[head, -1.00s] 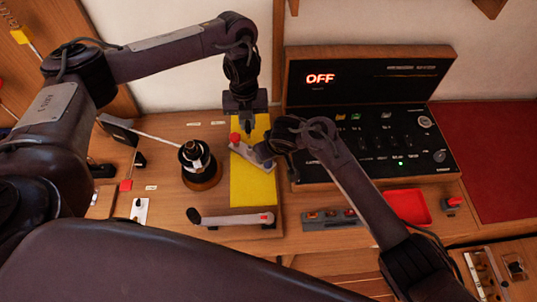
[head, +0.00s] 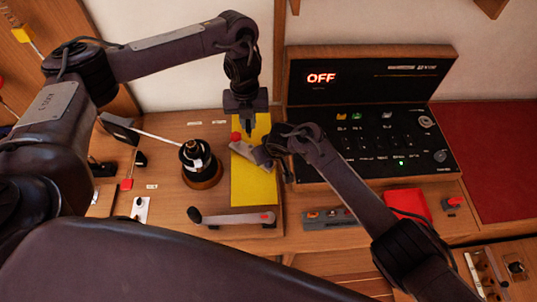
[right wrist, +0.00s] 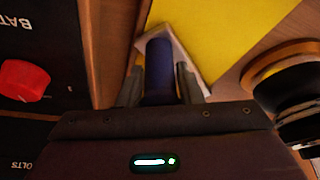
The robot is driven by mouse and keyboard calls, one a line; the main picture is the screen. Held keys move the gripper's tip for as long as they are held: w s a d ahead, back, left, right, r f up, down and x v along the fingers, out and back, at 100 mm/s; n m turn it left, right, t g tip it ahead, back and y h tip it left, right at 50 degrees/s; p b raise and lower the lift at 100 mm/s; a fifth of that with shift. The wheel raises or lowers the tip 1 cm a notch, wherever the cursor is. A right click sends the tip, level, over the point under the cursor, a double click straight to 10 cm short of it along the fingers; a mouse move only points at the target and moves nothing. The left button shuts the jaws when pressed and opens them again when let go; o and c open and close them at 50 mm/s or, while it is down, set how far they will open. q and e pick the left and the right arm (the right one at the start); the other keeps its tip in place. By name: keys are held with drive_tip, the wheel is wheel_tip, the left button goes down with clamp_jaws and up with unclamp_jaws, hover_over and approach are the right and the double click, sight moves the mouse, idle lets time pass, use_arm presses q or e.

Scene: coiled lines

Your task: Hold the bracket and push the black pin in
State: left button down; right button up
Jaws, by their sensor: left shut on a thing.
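The bracket (head: 244,153) is a pale grey plate over a yellow mat, with a red knob (head: 235,137) beside its upper left end. My left gripper (head: 248,131) points down just above the bracket's upper end. It is shut on a small dark thing, apparently the black pin, mostly hidden by the fingers. My right gripper (head: 264,155) is at the bracket's right end. In the right wrist view its fingers (right wrist: 160,82) stand either side of a dark blue cylinder (right wrist: 159,62), with the bracket's pale edge (right wrist: 181,50) behind. Whether they grip it is unclear.
The yellow mat (head: 254,188) lies on a wooden bench. A black spool (head: 196,157) stands to its left, and a grey lever (head: 235,218) lies in front. A panel reading OFF (head: 321,78) is behind right. A red tray (head: 408,203) is partly hidden by my right arm.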

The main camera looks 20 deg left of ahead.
sight(250, 137)
clamp_jaws()
use_arm(q)
drive_tip(key=shift+w+r, duration=0.1)
drive_tip(key=shift+r, duration=0.65)
drive_tip(key=shift+f, duration=3)
drive_tip(key=shift+f, duration=0.25)
drive_tip(key=shift+f, duration=1.65)
drive_tip(key=c, duration=1)
unclamp_jaws()
drive_tip(key=shift+r, duration=2.55)
